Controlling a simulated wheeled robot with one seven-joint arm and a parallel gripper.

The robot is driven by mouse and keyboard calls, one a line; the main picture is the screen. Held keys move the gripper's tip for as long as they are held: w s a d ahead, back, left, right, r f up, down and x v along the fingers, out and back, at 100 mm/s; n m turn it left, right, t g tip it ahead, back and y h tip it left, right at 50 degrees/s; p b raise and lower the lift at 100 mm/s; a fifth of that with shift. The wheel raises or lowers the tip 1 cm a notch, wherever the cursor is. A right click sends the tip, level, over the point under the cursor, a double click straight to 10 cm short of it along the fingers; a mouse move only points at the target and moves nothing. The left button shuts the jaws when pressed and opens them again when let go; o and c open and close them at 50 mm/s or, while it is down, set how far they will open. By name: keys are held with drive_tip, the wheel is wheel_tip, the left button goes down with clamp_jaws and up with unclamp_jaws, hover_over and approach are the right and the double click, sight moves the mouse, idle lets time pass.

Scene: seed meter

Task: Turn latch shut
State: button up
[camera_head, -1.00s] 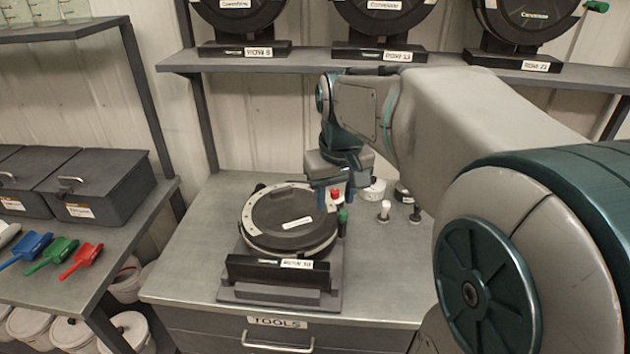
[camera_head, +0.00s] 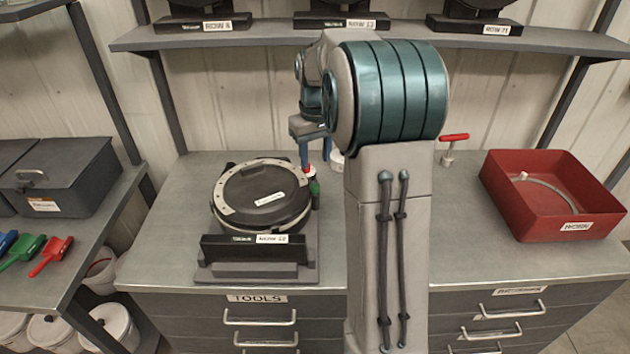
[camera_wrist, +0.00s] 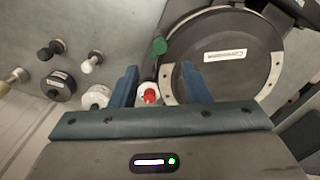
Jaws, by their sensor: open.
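The seed meter (camera_head: 226,198), a round black disc housing with a pale rim, lies flat on its stand on the bench. It also shows in the wrist view (camera_wrist: 222,55). At its right edge are a green knob (camera_head: 314,187) and a red-topped part (camera_head: 309,170); I cannot tell which is the latch. My gripper (camera_head: 306,158) points down over this edge. In the wrist view my open gripper (camera_wrist: 160,70) has the red part (camera_wrist: 150,94) between its blue fingers, nearer the left one, and the green knob (camera_wrist: 158,46) just beyond the fingertips. Contact cannot be told.
A red bin (camera_head: 540,228) stands on the bench at right, with a red-handled part (camera_head: 452,145) left of it. Small knobs and round parts (camera_wrist: 60,86) lie beside the meter. A shelf (camera_head: 400,38) with more meters runs above. My arm hides the bench's middle.

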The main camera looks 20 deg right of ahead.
sight(315, 186)
wheel_tip(315, 186, down, 9)
drive_tip(key=shift+r+p, duration=0.1)
drive_tip(key=shift+p, duration=0.5)
clamp_jaws()
